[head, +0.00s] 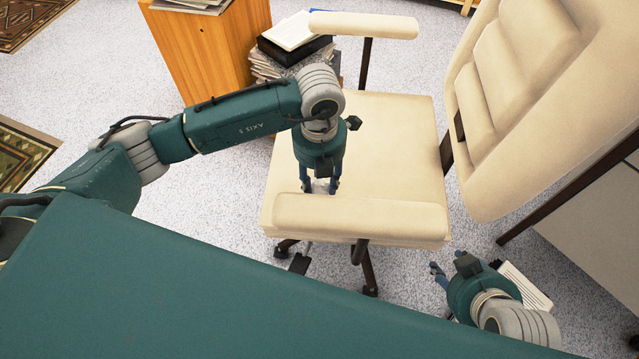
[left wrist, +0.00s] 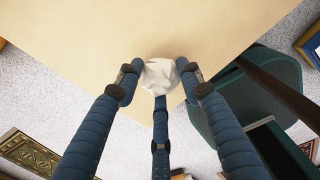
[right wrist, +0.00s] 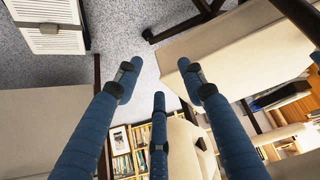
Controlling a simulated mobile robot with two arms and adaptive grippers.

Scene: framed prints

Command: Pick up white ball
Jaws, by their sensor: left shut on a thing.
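The white ball (left wrist: 160,75) looks like crumpled paper and sits between the fingers of my left gripper (left wrist: 158,78) in the left wrist view. In the head view my left gripper (head: 320,188) points down at the cream chair seat (head: 395,135), behind the near armrest. The ball (head: 321,186) is mostly hidden there by the fingers. The left fingers are shut on it; I cannot tell whether it still touches the seat. My right gripper (head: 436,272) is low, to the right of the chair. Its fingers (right wrist: 158,75) are apart and empty in the right wrist view.
The chair's near armrest (head: 360,216) stands close in front of my left gripper. The backrest (head: 545,90) rises on the right. A wooden cabinet (head: 205,50) and a stack of papers and books (head: 290,60) stand behind. Patterned rugs (head: 25,155) lie on the carpet at left.

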